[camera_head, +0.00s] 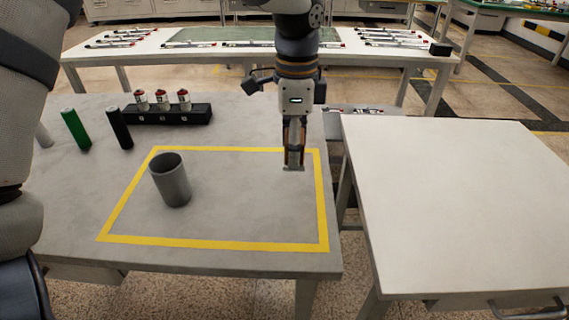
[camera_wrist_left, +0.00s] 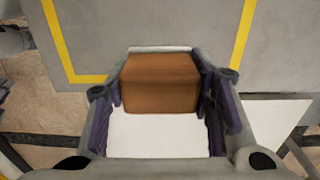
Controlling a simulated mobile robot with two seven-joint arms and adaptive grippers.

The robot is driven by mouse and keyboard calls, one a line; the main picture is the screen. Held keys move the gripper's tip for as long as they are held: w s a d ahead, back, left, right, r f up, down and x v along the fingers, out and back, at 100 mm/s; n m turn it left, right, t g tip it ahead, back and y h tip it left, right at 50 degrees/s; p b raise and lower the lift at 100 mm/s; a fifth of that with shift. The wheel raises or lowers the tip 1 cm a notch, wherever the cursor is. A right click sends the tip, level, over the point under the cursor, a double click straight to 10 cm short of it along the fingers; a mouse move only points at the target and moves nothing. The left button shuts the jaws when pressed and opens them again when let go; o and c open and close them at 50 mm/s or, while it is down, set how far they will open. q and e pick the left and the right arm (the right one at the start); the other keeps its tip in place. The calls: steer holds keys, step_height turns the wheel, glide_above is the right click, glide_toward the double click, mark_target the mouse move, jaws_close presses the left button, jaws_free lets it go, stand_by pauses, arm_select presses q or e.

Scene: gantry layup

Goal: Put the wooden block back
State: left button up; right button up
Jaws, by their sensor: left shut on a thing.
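My left gripper (camera_head: 294,160) points down near the right side of the yellow-outlined area on the grey table (camera_head: 250,263). It is shut on the wooden block. In the left wrist view the brown block (camera_wrist_left: 160,83) sits between the two fingers of my left gripper (camera_wrist_left: 160,95). In the head view the block is mostly hidden by the fingers. I cannot tell whether it touches the tabletop. The yellow outline (camera_head: 215,243) also shows in the left wrist view (camera_wrist_left: 58,40). My right gripper is not in view.
A grey cup (camera_head: 172,182) stands inside the outline at left. Green (camera_head: 75,130) and black (camera_head: 119,128) cylinders stand behind it, near a black rack (camera_head: 168,116) holding red-topped containers. An empty white table (camera_head: 455,200) is at right, across a gap.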

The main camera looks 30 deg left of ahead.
mark_target(284, 179)
arm_select(q)
steer(key=a+f, duration=0.1)
steer(key=f, duration=0.2)
steer(key=a+f, duration=0.1)
steer(key=f, duration=0.1)
steer(key=shift+w+a+f, duration=0.25)
steer(key=shift+a+f, duration=0.05)
steer(key=shift+f, duration=0.25)
steer(key=shift+f, duration=0.15)
steer(key=o, duration=1.1)
step_height(284, 179, up, 12)
steer(key=shift+r, duration=0.15)
